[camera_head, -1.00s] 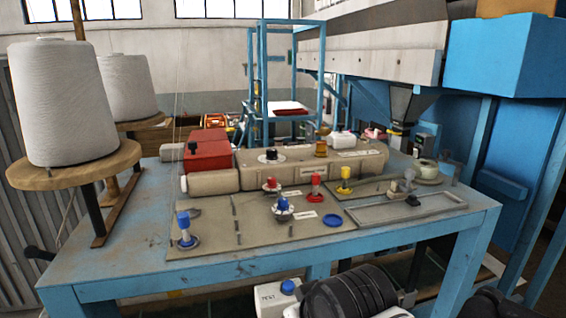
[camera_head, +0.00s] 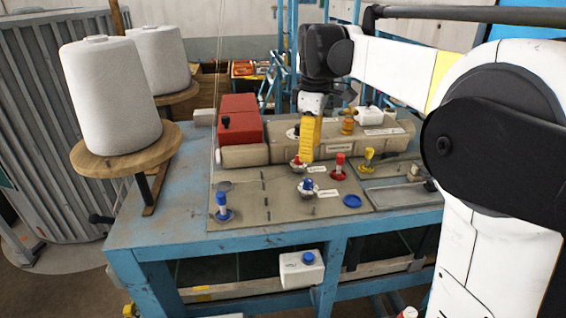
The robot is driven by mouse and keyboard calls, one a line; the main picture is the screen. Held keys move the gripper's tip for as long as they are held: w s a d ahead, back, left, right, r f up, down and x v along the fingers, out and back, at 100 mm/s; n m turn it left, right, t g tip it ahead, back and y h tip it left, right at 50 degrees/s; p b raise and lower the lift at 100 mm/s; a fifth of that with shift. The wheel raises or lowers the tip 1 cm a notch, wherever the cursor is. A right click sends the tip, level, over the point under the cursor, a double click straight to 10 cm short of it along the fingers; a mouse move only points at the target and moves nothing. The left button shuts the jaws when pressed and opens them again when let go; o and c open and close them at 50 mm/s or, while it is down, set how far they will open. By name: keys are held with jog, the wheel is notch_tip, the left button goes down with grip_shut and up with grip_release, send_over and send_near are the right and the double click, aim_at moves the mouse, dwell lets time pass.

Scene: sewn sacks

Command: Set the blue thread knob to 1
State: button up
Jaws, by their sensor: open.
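A small blue knob (camera_head: 308,184) on a round white dial stands on the grey panel in the middle of the table. Another blue knob (camera_head: 222,206), taller and on a grey base, stands at the panel's left front. Which of them is the thread knob, and any numbers, are too small to tell. My gripper (camera_head: 303,160), with yellow fingers, points down over the panel, behind and above the middle blue knob and apart from it. It is open and looks empty. Its fingertips partly overlap a small red knob (camera_head: 297,164) on a white dial; I cannot tell whether they touch.
A red knob (camera_head: 339,166), a yellow knob (camera_head: 368,160) and a flat blue disc (camera_head: 352,201) are to the right. A red box (camera_head: 235,130) is behind left. Thread cones (camera_head: 108,95) stand at the left. My arm covers the right side.

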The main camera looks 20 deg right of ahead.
aim_at(309, 180)
jog(key=shift+n+g, duration=0.3)
jog(key=shift+n, duration=0.2)
jog(key=f, duration=0.3)
jog(key=w+f+p, duration=0.1)
jog(key=f, duration=0.3)
jog(key=d+f+p, duration=0.1)
jog(key=f, duration=0.3)
jog(key=shift+w+f, duration=0.15)
jog(key=shift+w, duration=0.1)
grip_shut()
